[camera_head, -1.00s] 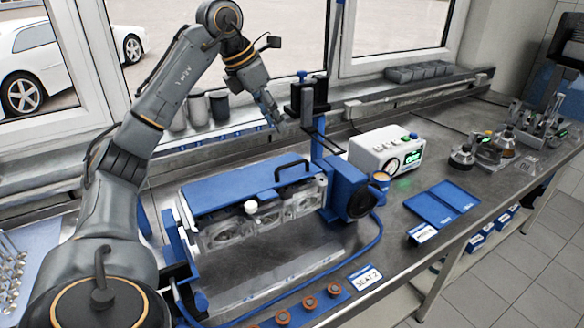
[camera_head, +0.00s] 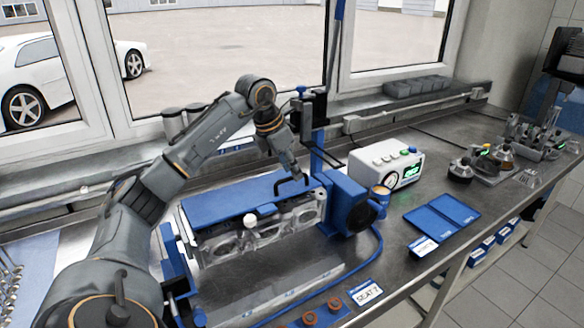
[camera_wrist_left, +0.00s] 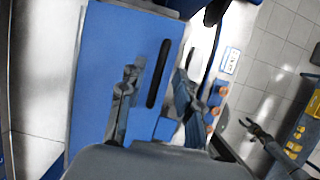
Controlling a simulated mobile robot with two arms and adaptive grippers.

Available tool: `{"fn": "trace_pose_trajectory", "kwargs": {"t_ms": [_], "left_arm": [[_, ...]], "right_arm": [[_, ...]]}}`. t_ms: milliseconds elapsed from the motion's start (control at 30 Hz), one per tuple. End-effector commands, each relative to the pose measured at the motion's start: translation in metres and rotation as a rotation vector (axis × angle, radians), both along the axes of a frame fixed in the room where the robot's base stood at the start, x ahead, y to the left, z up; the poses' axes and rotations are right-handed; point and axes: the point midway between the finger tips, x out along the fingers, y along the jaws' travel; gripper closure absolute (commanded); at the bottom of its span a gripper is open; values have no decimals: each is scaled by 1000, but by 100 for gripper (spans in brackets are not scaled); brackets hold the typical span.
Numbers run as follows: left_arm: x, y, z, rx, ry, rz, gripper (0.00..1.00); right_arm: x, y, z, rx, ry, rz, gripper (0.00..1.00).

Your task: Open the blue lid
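The blue lid (camera_head: 225,202) lies flat and closed over the clear engine block housing on the bench. Its black handle (camera_head: 292,184) stands near the lid's right end. My left gripper (camera_head: 293,176) is just above the handle, pointing down. In the left wrist view the lid (camera_wrist_left: 105,55) fills the left middle, and the handle (camera_wrist_left: 158,74) lies between the two spread fingers of my left gripper (camera_wrist_left: 155,100), with gaps on both sides. A small dark gripper (camera_wrist_left: 250,128), apparently my right one, shows at the right of the wrist view, too small to read.
A blue post stand (camera_head: 316,150) rises close behind the handle. A white instrument box (camera_head: 385,165) stands to its right. A blue motor-like unit (camera_head: 346,200) adjoins the housing's right end. Orange-topped parts (camera_head: 333,304) sit in front.

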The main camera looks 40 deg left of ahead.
Motion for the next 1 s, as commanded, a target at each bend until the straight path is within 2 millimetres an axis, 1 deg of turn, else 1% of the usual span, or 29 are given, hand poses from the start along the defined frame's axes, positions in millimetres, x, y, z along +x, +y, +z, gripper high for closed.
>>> {"fn": "trace_pose_trajectory", "kwargs": {"t_ms": [133, 400, 433, 467, 500, 600, 1000], "left_arm": [[3, -1, -9, -1, 1, 0, 66], [4, -1, -11, 0, 0, 0, 66], [4, -1, -10, 0, 0, 0, 68], [4, -1, -10, 0, 0, 0, 74], [4, -1, -10, 0, 0, 0, 83], [4, -1, -10, 0, 0, 0, 100], [2, 0, -7, -12, 3, 0, 100]], "right_arm": [[0, 0, 2, 0, 0, 0, 50], [0, -1, 2, -1, 1, 1, 50], [0, -1, 2, -1, 1, 1, 50], [0, -1, 2, -1, 1, 1, 50], [0, -1, 2, -2, 1, 1, 50], [0, -2, 2, -2, 1, 1, 50], [0, -2, 4, -2, 1, 1, 50]]}}
